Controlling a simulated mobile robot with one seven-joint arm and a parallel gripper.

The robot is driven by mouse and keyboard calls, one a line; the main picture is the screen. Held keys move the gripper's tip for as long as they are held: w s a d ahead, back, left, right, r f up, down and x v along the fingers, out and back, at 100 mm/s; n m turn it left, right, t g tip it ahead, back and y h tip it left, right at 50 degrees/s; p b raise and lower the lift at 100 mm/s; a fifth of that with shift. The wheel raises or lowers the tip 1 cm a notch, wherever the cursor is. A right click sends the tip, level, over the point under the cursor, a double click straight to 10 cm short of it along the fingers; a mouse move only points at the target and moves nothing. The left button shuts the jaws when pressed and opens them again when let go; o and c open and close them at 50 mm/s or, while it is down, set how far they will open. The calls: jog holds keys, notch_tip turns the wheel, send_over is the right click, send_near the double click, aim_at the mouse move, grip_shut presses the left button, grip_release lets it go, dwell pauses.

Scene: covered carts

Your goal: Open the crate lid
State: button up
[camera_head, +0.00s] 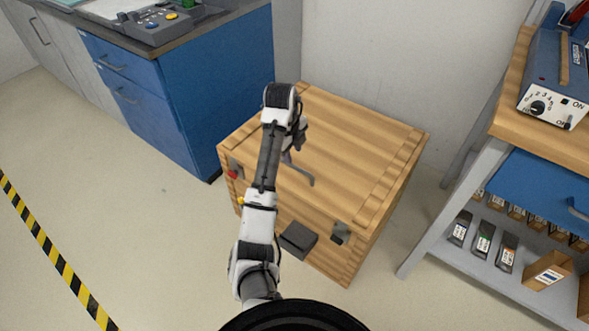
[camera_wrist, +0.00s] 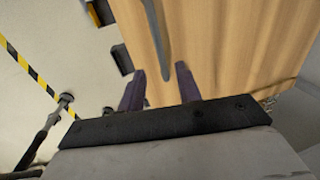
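A wooden crate (camera_head: 325,258) stands on the floor, and its plank lid (camera_head: 355,145) looks shut. A thin grey bar-like handle (camera_head: 300,171) shows at the lid's front, partly hidden by my arm. My gripper (camera_head: 293,152) is over the lid near this handle. In the wrist view my gripper (camera_wrist: 160,76) has its two dark fingers apart, with the grey handle (camera_wrist: 158,42) running into the gap between them. I cannot tell whether they touch it.
A dark box-shaped piece (camera_head: 298,238) is at the crate's front. A blue cabinet (camera_head: 218,95) stands at left, and a workbench with shelves (camera_head: 520,195) at right. A wall is close behind the crate. Floor at left is clear, with striped tape (camera_head: 60,262).

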aim_at(295, 167)
jog(key=f, duration=0.4)
jog(key=w+f, duration=0.1)
jog(key=f, duration=0.1)
jog(key=shift+d+f, duration=0.4)
grip_shut()
